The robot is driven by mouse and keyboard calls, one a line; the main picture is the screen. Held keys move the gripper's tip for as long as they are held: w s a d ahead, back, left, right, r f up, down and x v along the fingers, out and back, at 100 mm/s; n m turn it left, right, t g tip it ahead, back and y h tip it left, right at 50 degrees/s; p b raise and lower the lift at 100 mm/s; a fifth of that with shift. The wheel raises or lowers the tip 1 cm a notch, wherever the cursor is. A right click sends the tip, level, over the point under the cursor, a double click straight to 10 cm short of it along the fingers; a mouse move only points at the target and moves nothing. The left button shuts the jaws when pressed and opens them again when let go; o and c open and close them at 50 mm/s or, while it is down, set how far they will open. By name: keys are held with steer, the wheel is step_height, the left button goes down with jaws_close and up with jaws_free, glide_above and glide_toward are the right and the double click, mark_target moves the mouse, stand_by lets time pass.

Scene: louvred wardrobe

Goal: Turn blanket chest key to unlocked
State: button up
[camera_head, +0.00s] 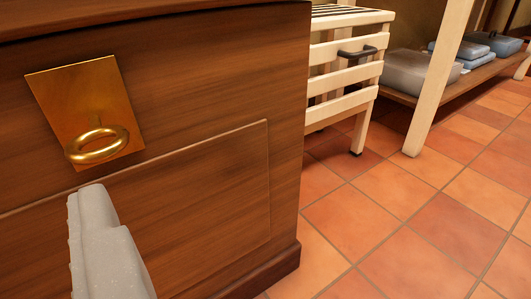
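The blanket chest (205,75) is dark brown wood and fills the left of the view. A square brass plate (83,90) is on its front near the upper left. A gold key (97,144) with a ring-shaped bow sticks out from the plate, and the ring looks nearly flat, seen from above. My gripper (92,200) shows as a pale grey finger at the lower left, just below the key, with a small gap between them in the picture. Whether a second finger stands apart from it cannot be seen. Nothing is visibly held.
A cream slatted unit (345,75) with a dark handle (357,51) stands right of the chest. Beyond it, a low wooden shelf (480,75) holds a clear box (420,70) and folded blue cloths (462,54). The terracotta tile floor (400,215) at right is clear.

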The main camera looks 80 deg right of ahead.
mark_target(99, 155)
steer(key=s+d+f, duration=0.1)
steer(key=s+f, duration=0.2)
steer(key=s, duration=0.1)
steer(key=shift+h, duration=0.4)
steer(key=b+x, duration=0.4)
steer(key=x, duration=0.9)
steer(key=shift+w+d+r, duration=0.15)
steer(key=shift+w+d, duration=0.05)
steer(key=shift+d, duration=0.15)
steer(key=shift+c, duration=0.3)
steer(key=c, duration=0.9)
